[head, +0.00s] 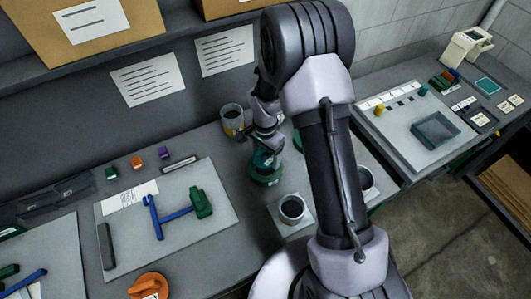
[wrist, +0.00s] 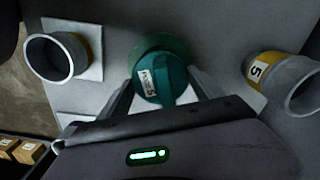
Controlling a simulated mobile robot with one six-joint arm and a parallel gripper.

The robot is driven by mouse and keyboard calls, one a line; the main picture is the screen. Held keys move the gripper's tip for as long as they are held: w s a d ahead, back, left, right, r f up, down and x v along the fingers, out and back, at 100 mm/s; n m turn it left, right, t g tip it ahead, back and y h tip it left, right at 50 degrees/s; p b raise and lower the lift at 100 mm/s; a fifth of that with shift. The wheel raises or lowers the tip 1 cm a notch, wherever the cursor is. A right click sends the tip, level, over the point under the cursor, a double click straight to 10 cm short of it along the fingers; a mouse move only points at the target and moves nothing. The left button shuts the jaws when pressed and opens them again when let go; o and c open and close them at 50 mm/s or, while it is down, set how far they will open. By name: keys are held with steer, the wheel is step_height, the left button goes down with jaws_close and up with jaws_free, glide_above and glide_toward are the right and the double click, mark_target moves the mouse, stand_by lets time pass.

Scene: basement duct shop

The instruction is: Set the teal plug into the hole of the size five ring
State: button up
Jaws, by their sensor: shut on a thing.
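My gripper (head: 267,148) is shut on the teal plug (wrist: 152,72), which has a white label with small print. The plug also shows at the fingertips in the head view (head: 263,159). Directly beneath it is a wider green round piece (head: 265,179); I cannot tell whether plug and piece touch. The size five ring (wrist: 258,70) is at the right of the wrist view, with a "5" on its yellow band. In the head view this ring (head: 232,118) stands behind and left of my gripper. The plug is apart from it.
A grey ring (head: 291,208) stands on a white pad at the front. Another ring (head: 367,180) is partly hidden by my arm. A board (head: 165,215) with blue and green parts lies left. A tray board (head: 405,120) is at right.

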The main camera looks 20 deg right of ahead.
mark_target(265, 157)
steer(key=shift+f+b, duration=0.1)
steer(key=shift+b, duration=0.25)
stand_by(0.6)
steer(key=shift+f+b, duration=1.95)
steer(key=shift+f, duration=0.1)
steer(key=o, duration=1.8)
steer(key=shift+r, duration=0.15)
step_height(265, 157, up, 17)
steer(key=p, duration=0.4)
steer(key=shift+r, duration=0.1)
